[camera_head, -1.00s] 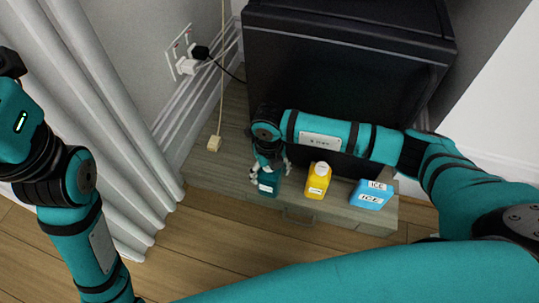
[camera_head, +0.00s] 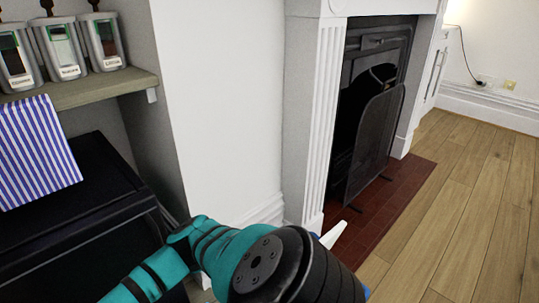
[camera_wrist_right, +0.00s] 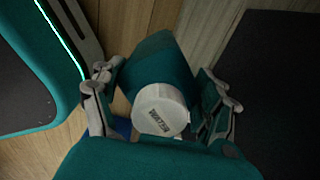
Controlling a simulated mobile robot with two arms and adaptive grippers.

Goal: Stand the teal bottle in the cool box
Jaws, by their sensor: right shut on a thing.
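In the right wrist view, the teal bottle (camera_wrist_right: 157,62) is between the fingers of my right gripper (camera_wrist_right: 160,82), which is shut on it. Its round white cap with dark lettering faces the camera. In the head view only part of my right arm shows at the bottom; its gripper and the bottle are out of sight. I do not clearly see the cool box. A small white and blue edge (camera_head: 333,235) shows behind my arm, and I cannot tell what it belongs to. My left gripper is in neither current view.
A black cabinet (camera_head: 75,225) stands at left, with a striped cloth (camera_head: 38,150) and a shelf (camera_head: 135,82) of labelled jars above. A fireplace screen (camera_head: 376,142) stands on a red tiled hearth (camera_head: 385,200). Open wooden floor (camera_head: 465,190) lies at right.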

